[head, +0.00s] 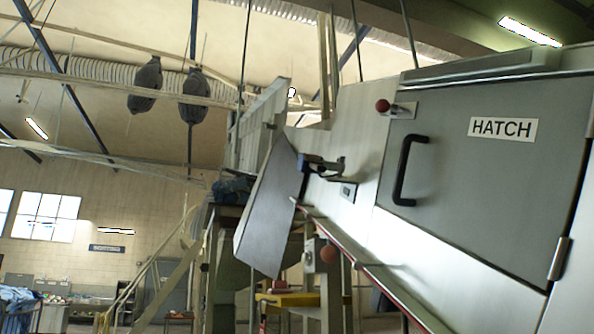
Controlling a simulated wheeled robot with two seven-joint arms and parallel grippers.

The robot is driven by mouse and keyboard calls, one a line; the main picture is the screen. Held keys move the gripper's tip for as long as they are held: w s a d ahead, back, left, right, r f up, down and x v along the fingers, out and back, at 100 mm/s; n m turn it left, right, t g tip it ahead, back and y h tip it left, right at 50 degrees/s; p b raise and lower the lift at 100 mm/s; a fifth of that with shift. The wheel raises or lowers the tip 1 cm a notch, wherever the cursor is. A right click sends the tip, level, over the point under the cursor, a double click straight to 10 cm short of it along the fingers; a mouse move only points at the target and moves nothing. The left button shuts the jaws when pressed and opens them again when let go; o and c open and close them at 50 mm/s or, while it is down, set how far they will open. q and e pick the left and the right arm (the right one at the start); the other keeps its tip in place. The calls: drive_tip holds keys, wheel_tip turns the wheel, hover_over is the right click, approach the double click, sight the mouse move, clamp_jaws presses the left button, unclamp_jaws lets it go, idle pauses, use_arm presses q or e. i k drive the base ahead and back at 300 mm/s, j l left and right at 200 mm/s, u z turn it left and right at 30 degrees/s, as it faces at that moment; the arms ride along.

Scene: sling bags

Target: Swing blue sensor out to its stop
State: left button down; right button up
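A small dark-blue block (312,160), which looks like the blue sensor, sits on the sloping metal side of the machine, left of the hatch. It joins a dark bracket at its right end; at this size I cannot tell how far it is swung out. A grey metal plate (268,210) stands out from the machine just left of and below it. Neither of my grippers shows in the head view.
The grey hatch (480,160) has a black handle (406,170) and appears shut. A red knob (382,105) sticks out beside it, and a reddish ball (328,253) lower down. A red-edged rail (360,262) slopes below. Dark bags (193,96) hang in the background.

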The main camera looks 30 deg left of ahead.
sight(307, 162)
drive_tip(key=i+j+z, duration=0.1)
drive_tip(key=j, duration=0.85)
drive_tip(key=i+j+z, duration=0.1)
drive_tip(key=j, duration=1.85)
drive_tip(key=i+z, duration=0.05)
drive_tip(key=i, duration=0.05)
